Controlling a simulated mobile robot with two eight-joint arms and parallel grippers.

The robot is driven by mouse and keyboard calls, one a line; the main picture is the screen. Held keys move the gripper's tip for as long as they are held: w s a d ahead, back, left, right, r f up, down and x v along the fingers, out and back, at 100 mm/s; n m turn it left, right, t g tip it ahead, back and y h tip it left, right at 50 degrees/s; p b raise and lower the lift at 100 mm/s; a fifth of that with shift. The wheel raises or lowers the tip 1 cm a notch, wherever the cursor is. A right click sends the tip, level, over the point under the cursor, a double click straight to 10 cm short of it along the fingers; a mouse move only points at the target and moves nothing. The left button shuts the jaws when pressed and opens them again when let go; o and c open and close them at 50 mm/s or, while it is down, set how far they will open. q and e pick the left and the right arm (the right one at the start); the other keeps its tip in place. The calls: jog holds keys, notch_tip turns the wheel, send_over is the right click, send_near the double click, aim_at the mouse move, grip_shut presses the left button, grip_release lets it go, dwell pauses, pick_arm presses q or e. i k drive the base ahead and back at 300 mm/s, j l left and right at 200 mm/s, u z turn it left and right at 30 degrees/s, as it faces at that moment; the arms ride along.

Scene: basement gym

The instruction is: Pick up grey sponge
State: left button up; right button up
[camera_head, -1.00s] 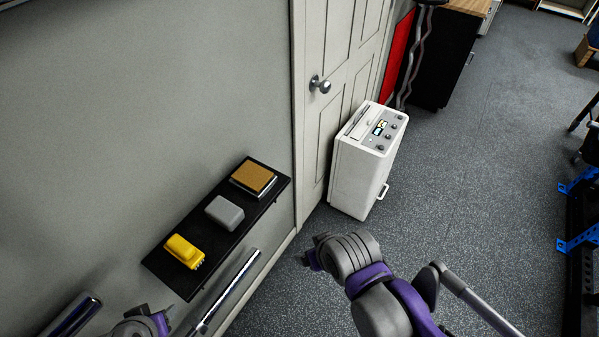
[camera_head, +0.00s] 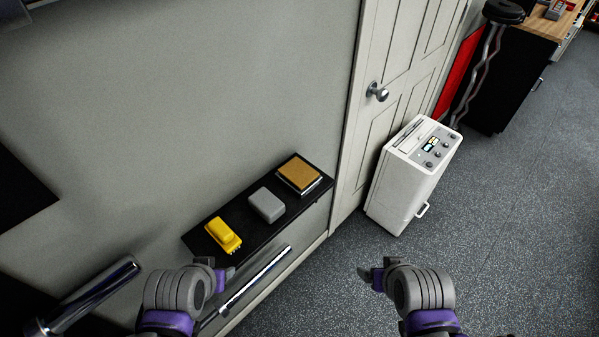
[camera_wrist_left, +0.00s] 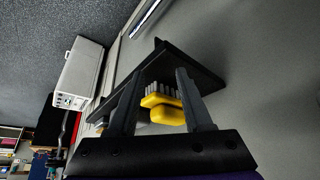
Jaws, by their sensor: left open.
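The grey sponge (camera_head: 266,205) is a small rounded block. It lies on a narrow black wall shelf (camera_head: 252,245), between a yellow brush (camera_head: 223,236) and a tan-topped pad (camera_head: 300,174). My left gripper (camera_head: 224,274) is in front of the shelf's near end, apart from the sponge. In the left wrist view my left gripper (camera_wrist_left: 162,74) is open and empty, with the yellow brush (camera_wrist_left: 163,108) showing beyond its fingers.
A shiny metal bar (camera_head: 255,283) runs below the shelf's front edge, and another bar (camera_head: 92,295) is at the lower left. A white appliance (camera_head: 412,178) stands by the door (camera_head: 395,70). The grey floor (camera_head: 520,240) to the right is clear.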

aim_at(267, 205)
jog(key=k, duration=0.45)
jog(key=i+l+u, duration=0.35)
jog(key=l, duration=0.25)
jog(key=i+l+u, duration=0.2)
jog(key=l, duration=0.15)
jog(key=i+l+u, duration=0.15)
jog(key=l, duration=0.2)
jog(key=l+u, duration=0.2)
jog(key=l, duration=0.2)
jog(key=i+l+u, duration=0.15)
jog(key=l, duration=0.25)
